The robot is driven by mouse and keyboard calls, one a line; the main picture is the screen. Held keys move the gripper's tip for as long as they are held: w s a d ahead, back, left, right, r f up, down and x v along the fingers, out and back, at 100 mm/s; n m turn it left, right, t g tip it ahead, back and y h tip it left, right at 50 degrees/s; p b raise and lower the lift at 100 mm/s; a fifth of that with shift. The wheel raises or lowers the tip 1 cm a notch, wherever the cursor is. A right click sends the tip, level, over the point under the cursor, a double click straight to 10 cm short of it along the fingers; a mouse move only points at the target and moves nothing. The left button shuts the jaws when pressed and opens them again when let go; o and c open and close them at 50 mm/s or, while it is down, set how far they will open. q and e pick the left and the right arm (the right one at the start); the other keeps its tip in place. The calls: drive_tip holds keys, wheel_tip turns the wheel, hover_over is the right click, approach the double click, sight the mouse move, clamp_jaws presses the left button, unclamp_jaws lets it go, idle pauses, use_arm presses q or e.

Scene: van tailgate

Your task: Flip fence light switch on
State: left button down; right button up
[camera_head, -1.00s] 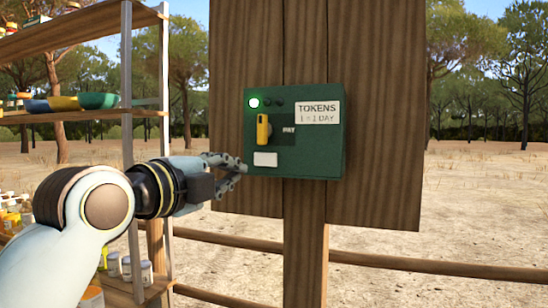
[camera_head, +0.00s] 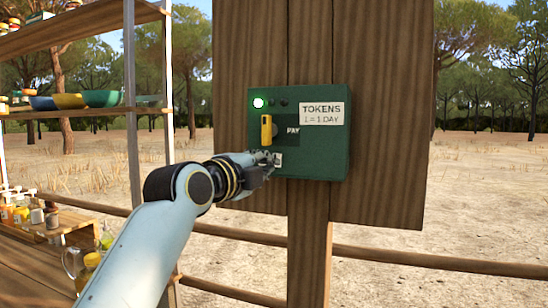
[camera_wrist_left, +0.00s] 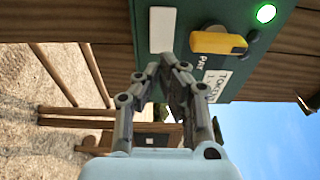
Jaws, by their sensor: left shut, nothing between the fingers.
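A dark green box (camera_head: 322,148) is mounted on the wooden boards. It carries a yellow lever (camera_head: 266,130) standing upright, a lit green lamp (camera_head: 258,103), and a "TOKENS 1 = 1 DAY" label (camera_head: 322,114). No part is marked as a light switch. Below the lever is a white plate, partly hidden by my gripper in the head view but clear in the left wrist view (camera_wrist_left: 162,28). My left gripper (camera_head: 272,161) is shut and empty in front of the box's lower left, below the lever. Contact cannot be told. My right gripper is out of view.
A shelf rack (camera_head: 70,42) with bowls and jars stands at the left. A lower wooden surface (camera_head: 45,272) holds bottles. Wooden fence rails (camera_head: 430,262) run behind the post (camera_head: 308,262). Open ground lies to the right.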

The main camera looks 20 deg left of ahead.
sight(284, 161)
use_arm(q)
drive_tip(key=w, duration=0.2)
drive_tip(key=w+p, duration=0.1)
drive_tip(key=shift+w+d, duration=0.35)
drive_tip(key=shift+w, duration=0.05)
drive_tip(key=shift+w+d+b, duration=0.15)
drive_tip(key=shift+w+b, duration=0.1)
drive_tip(key=shift+b, duration=0.15)
